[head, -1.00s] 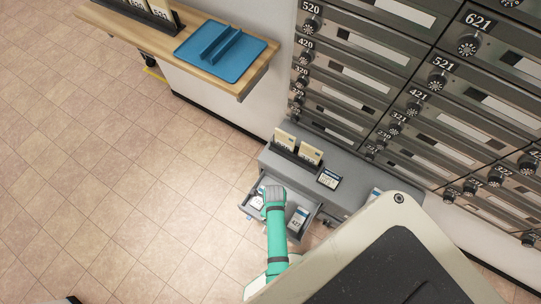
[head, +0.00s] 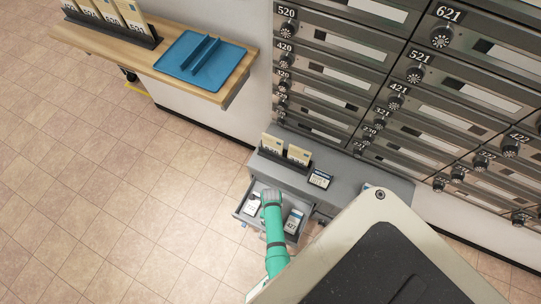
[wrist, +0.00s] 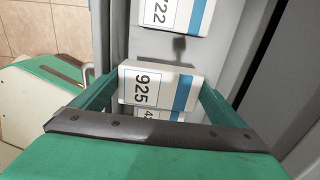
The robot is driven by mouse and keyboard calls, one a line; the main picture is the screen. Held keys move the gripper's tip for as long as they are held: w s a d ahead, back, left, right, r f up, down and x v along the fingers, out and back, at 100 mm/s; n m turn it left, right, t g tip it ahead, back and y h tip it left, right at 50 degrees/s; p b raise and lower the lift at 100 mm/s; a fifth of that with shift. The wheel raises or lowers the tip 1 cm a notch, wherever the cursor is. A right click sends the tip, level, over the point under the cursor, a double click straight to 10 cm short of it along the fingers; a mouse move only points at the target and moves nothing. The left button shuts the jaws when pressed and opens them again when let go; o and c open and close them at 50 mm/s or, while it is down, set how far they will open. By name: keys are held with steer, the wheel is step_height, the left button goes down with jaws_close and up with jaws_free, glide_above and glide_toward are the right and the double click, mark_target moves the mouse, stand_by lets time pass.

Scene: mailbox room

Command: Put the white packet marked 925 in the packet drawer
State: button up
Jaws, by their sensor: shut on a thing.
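The white packet marked 925 (wrist: 150,88), with a blue stripe, is between the green fingers of my gripper (wrist: 158,92) in the wrist view. The gripper is shut on it. In the head view my gripper (head: 271,198) is over the open grey packet drawer (head: 240,213), and my arm hides the held packet. A white packet marked 722 (wrist: 172,14) lies in the drawer just beyond the held one. Another packet (wrist: 150,113), its number partly covered, shows below the held one. I cannot tell whether the held packet touches the drawer floor.
The drawer is in a grey cabinet (head: 345,190) with upright cream packets (head: 298,154) and a small sign (head: 320,180) on top. Numbered mailboxes (head: 420,100) fill the wall behind. A wooden shelf (head: 150,62) holds a blue tray (head: 203,62). The tiled floor at left is clear.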

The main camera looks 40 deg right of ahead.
steer(key=shift+w+d+f, duration=0.15)
steer(key=shift+d+f, duration=0.05)
steer(key=shift+f, duration=0.95)
steer(key=shift+w+d+f, duration=0.1)
steer(key=shift+d+f, duration=0.05)
steer(key=shift+f, duration=1)
steer(key=shift+s+d+f, duration=0.1)
steer(key=shift+f, duration=0.25)
steer(key=o, duration=0.8)
steer(key=shift+r, duration=0.1)
step_height(320, 180, up, 10)
steer(key=shift+r, duration=0.35)
